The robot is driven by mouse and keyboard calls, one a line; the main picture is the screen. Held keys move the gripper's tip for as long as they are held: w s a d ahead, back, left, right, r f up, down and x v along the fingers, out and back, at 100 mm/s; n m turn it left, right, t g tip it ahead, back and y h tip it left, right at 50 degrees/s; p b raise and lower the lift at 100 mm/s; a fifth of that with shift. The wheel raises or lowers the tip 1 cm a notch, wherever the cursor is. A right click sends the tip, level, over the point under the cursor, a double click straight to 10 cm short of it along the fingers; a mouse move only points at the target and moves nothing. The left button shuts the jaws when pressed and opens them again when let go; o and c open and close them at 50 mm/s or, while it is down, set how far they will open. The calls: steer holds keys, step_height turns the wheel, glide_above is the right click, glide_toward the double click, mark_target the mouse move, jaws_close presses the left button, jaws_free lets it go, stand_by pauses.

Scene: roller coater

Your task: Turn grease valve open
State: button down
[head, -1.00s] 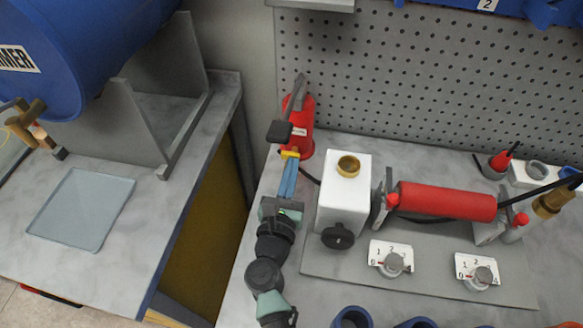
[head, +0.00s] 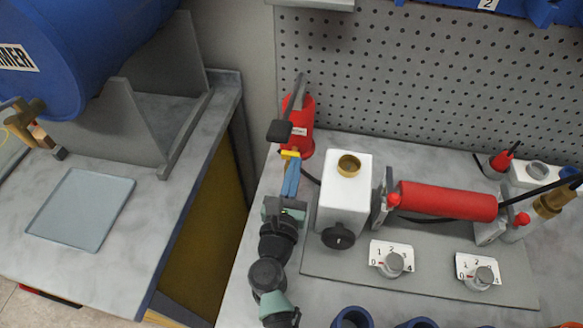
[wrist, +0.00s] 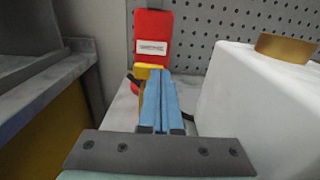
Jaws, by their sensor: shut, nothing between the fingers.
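A red grease canister (head: 299,133) with a pale label, a grey lever and a black block stands at the back left of the bench. It also shows in the wrist view (wrist: 153,25). A yellow part (head: 290,155), which looks like the grease valve's handle, sits low at its front. In the wrist view the yellow part (wrist: 149,70) shows just beyond my fingertips. My gripper (head: 292,168), with blue fingers, is shut and empty right in front of it. The fingers (wrist: 159,78) hide part of the valve, and I cannot tell whether they touch it.
A white box (head: 345,197) with a brass cap stands close to the right of my gripper. A red roller (head: 445,201) and two dials lie further right. A pegboard (head: 420,80) rises behind. A gap separates this bench from the left table (head: 140,255).

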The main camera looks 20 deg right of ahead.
steer(key=shift+d+b, duration=0.3)
steer(key=shift+d, duration=0.4)
stand_by(0.9)
